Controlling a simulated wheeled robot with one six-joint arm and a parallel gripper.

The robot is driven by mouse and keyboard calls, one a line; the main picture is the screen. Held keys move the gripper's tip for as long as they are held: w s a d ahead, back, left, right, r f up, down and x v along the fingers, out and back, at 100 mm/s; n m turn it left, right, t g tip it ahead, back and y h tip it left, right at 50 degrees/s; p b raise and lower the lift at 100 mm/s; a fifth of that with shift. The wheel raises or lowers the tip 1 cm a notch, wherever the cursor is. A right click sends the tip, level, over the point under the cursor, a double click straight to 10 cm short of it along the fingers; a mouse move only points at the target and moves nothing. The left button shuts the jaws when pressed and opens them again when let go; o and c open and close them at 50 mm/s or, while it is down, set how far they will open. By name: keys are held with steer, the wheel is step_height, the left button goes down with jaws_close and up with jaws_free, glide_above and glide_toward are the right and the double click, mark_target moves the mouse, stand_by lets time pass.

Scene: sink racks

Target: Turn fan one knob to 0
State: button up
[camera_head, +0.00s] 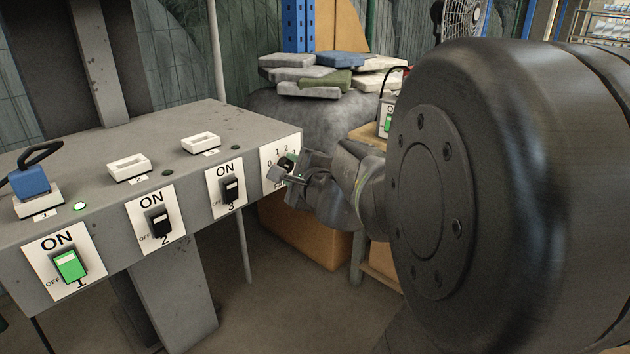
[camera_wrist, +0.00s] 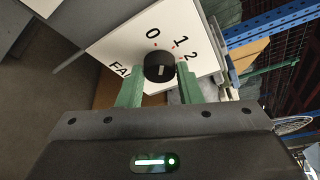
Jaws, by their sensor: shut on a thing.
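The fan one knob (camera_wrist: 157,62) is a round black knob on a white plate (camera_wrist: 125,42) with the numbers 0, 1 and 2 and a partly hidden label starting "FA". My gripper (camera_wrist: 160,84) has its green fingers on either side of the knob and is shut on it. A short pale mark shows on the knob's face; I cannot tell which number it is set to. In the head view the knob (camera_head: 287,161) is at the right end of the grey console's front, with my gripper (camera_head: 291,174) reaching it from the right.
The grey console (camera_head: 110,160) carries switches 1 (camera_head: 70,264), 2 (camera_head: 160,222) and 3 (camera_head: 231,190); switch 1 is lit green. A blue plug (camera_head: 30,182) stands in the left socket. Stacked sacks (camera_head: 312,78) and a wooden bench (camera_head: 368,134) are behind.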

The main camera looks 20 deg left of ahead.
steer(key=shift+f+n+t+b, duration=0.2)
steer(key=shift+n+t+b, duration=0.25)
steer(key=shift+n, duration=0.75)
steer(key=o, duration=1)
